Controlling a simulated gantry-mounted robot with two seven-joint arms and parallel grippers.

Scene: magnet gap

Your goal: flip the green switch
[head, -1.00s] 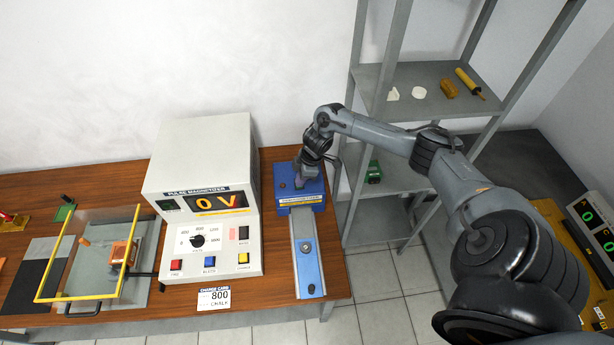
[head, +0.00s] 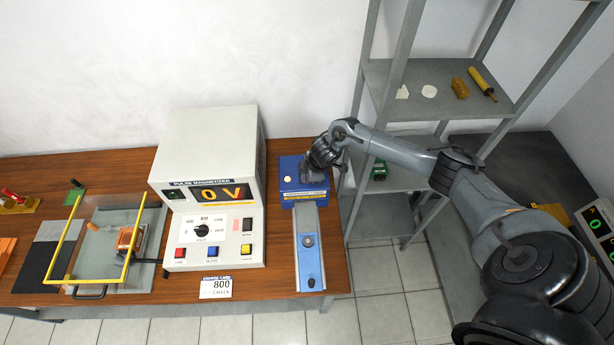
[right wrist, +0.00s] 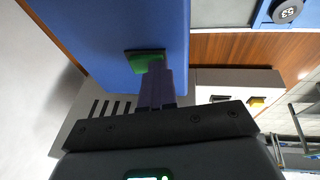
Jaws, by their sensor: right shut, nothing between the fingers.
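A small green switch (right wrist: 140,59) shows on the face of a blue box (right wrist: 110,25) in the right wrist view. In the head view the blue box (head: 288,172) stands at the right end of the wooden bench, and my right gripper covers the switch. My right gripper (head: 306,180) is over the box. In the right wrist view its fingers (right wrist: 155,75) are shut and empty, with tips at the green switch. They overlap its edge; I cannot tell whether they press it. My left gripper is not in view.
A pulse magnetizer (head: 208,145) reading 0 V stands left of the box. A blue rail (head: 309,262) runs from the box towards the bench's front edge. A grey shelf rack (head: 432,115) stands to the right. A yellow-framed clear cover (head: 128,280) is farther left.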

